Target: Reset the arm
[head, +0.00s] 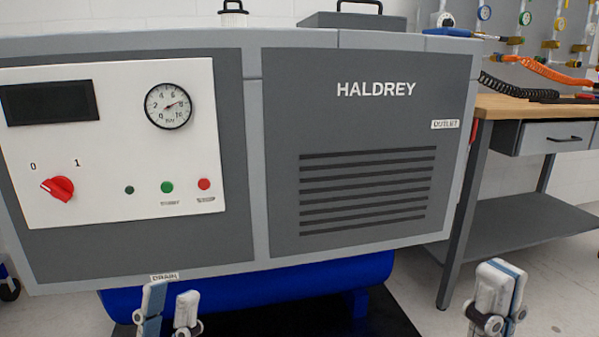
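My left gripper (168,311) is at the bottom edge, in front of the blue tank under the grey machine. Its two fingertips point up with a gap between them, and nothing shows in the gap. My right gripper (497,295) is at the lower right, over the floor and clear of the machine. Its fingers overlap in this view, so I cannot tell whether they are apart. No object shows in it. Most of both arms is out of the frame.
The grey HALDREY machine (365,125) fills the middle, with a red knob (58,188) and a gauge (168,106) on its white panel. Its blue tank (345,277) is below. A wood-topped workbench (535,106) stands at right. Floor (410,285) shows between machine and bench.

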